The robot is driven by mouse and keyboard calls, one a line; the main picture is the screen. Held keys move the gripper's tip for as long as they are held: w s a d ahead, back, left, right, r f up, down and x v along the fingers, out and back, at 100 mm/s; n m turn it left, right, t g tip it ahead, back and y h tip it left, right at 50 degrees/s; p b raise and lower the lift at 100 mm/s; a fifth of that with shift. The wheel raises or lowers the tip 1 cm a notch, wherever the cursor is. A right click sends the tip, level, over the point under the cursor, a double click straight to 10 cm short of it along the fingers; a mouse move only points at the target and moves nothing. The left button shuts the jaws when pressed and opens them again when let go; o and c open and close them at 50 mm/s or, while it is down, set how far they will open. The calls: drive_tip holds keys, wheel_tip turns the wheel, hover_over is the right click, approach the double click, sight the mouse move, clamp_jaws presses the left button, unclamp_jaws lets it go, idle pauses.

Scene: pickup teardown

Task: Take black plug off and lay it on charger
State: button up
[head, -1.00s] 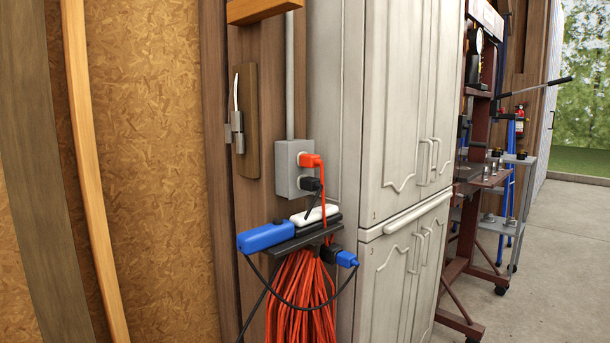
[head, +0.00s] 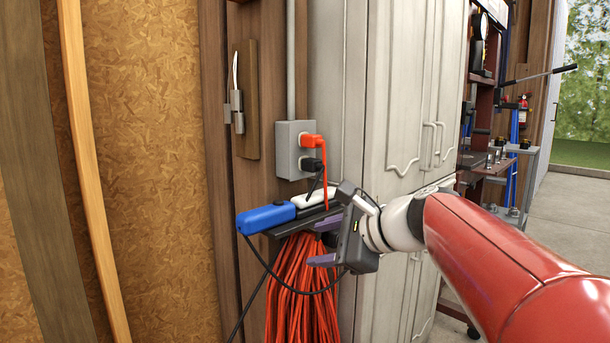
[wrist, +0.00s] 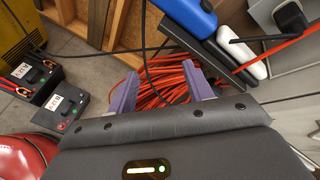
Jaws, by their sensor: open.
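The black plug (head: 312,164) sits in the lower socket of a grey outlet box (head: 283,150), below an orange plug (head: 312,141). A black plug also shows at the top right of the wrist view (wrist: 291,17). A white charger-like unit (head: 315,197) and a blue unit (head: 265,217) lie on a small black shelf below the box; which is the charger is not certain. My gripper (head: 325,242) is open and empty, below and right of the plug, near the shelf's right end. Its purple fingers (wrist: 160,88) point toward the cord coil in the wrist view.
A coil of orange cord (head: 302,285) hangs under the shelf, and a black cable (head: 262,262) loops down. A light grey cabinet (head: 380,100) stands close on the right. Black battery-like boxes (wrist: 60,103) sit on the floor in the wrist view.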

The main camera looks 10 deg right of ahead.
sight(319, 167)
drive_tip(key=w+d+r+m+t+y+b, duration=0.1)
drive_tip(key=w+d+r+m+t+y, duration=0.1)
drive_tip(key=w+d+r+m+t, duration=0.2)
drive_tip(key=w+d+r+m, duration=0.3)
drive_tip(key=w+r+m, duration=0.2)
drive_tip(key=w, duration=0.1)
drive_tip(key=shift+w+d+r+m+t+y, duration=0.2)
drive_tip(key=shift+w+r+m+t+y, duration=0.1)
drive_tip(key=shift+m+t, duration=0.1)
drive_tip(key=shift+a, duration=0.1)
drive_tip(key=shift+p+x, duration=1.2)
drive_tip(key=shift+x, duration=3.2)
clamp_jaws()
drive_tip(key=shift+b+v, duration=0.45)
drive_tip(key=shift+v, duration=2.6)
